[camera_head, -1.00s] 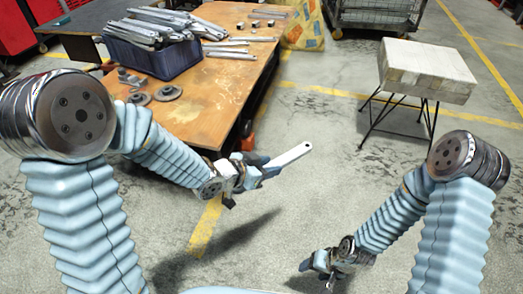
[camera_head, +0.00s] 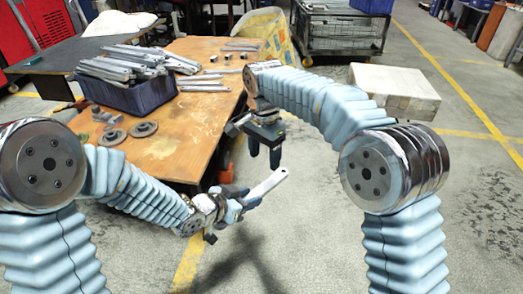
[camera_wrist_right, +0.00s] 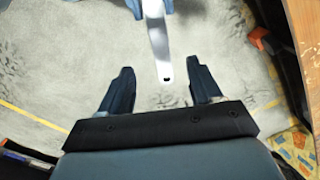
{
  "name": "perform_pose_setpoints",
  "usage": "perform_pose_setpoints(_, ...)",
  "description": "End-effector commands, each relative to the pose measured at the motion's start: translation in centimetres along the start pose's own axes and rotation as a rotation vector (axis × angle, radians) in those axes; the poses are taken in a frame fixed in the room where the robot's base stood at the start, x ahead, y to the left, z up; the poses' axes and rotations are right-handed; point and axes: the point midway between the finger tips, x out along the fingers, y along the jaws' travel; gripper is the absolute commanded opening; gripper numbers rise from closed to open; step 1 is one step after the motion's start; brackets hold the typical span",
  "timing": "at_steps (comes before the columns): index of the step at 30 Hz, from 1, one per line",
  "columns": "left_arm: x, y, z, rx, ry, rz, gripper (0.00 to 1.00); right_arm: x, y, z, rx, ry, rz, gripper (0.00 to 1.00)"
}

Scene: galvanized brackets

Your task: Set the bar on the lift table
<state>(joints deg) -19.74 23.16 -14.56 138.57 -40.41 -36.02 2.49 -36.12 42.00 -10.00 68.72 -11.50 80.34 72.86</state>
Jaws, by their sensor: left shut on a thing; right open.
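The bar (camera_head: 268,184) is a flat pale metal strip with a hole near its free end. My left gripper (camera_head: 240,198) is shut on its other end and holds it over the floor, in front of the wooden table. My right gripper (camera_head: 265,145) is open and empty above and near the bar. In the right wrist view the bar (camera_wrist_right: 158,45) comes down from the top, its holed end near the gap between my open right fingers (camera_wrist_right: 158,90), not between them in a grip. The lift table (camera_head: 394,92), probably the pale block-topped stand at right, is partly hidden by my right arm.
The wooden table (camera_head: 205,122) holds a dark blue bin (camera_head: 140,97) full of metal bars, round discs (camera_head: 143,129) and loose pieces. Floor is clear at the lower right.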

Motion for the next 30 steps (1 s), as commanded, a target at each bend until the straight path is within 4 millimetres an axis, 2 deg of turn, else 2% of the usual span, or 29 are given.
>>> perform_pose_setpoints(2, 0.0, 0.0, -0.1, 0.001, 0.002, 0.000, 0.00, -0.6, -0.5, 0.4, 0.013, 0.000, -0.012, 0.64)
perform_pose_setpoints(5, 0.0, 0.0, -0.1, 0.000, 0.002, 0.000, 0.00, -0.1, -0.6, 0.5, 0.020, -0.002, -0.014, 0.64)
perform_pose_setpoints(19, 0.0, 0.0, -0.1, 0.000, 0.002, 0.000, 0.00, 8.8, -0.7, 0.5, 0.018, -0.004, -0.013, 0.64)
perform_pose_setpoints(24, 0.0, 0.0, -0.1, 0.000, 0.002, 0.000, 0.00, 10.6, -0.7, 0.5, 0.018, -0.003, -0.014, 0.64)
perform_pose_setpoints(30, 0.0, 0.0, -0.1, 0.000, 0.002, 0.000, 0.00, 11.1, -0.8, 0.5, 0.018, -0.002, -0.016, 0.64)
